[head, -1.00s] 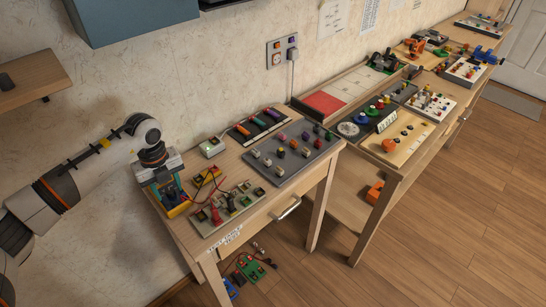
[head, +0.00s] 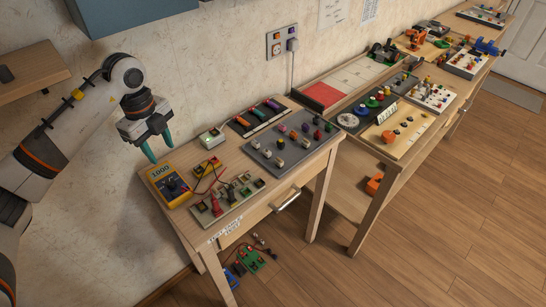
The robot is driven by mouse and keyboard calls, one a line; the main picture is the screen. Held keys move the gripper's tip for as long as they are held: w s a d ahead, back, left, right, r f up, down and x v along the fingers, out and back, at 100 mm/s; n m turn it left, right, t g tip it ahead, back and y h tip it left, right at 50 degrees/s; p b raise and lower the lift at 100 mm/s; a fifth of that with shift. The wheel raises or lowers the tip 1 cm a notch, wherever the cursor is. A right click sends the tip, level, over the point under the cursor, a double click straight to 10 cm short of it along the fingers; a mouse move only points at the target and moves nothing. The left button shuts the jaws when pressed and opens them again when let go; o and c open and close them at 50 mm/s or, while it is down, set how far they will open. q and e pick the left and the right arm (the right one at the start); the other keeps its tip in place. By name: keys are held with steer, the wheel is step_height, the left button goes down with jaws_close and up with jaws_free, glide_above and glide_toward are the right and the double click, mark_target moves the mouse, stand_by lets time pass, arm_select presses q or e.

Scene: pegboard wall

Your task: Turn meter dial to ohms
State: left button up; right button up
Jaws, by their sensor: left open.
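The yellow multimeter (head: 168,184) lies on the near left corner of the table. Its display reads what looks like 1000, and its dark round dial shows below the display. The dial's exact setting is too small to read. My left gripper (head: 157,151) is above and behind the meter, apart from it. Its teal fingers are spread and empty. My right gripper is not in view.
A board with red and black leads (head: 226,203) sits right of the meter, near a small yellow box (head: 207,167). A white-green device (head: 211,138) and a grey board of knobs (head: 290,141) stand behind. A second workbench extends right.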

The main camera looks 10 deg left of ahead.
arm_select(q)
steer(key=s+d+r+m+t+h, duration=0.1)
steer(key=d+h, duration=0.5)
steer(key=d, duration=0.7)
steer(key=s+d+r+m+t+h, duration=0.1)
steer(key=d+m+h, duration=0.3)
steer(key=d, duration=0.9)
steer(key=shift+s+d+r+t+h, duration=0.25)
steer(key=shift+s+d+t+h, duration=0.15)
steer(key=shift+h, duration=1.4)
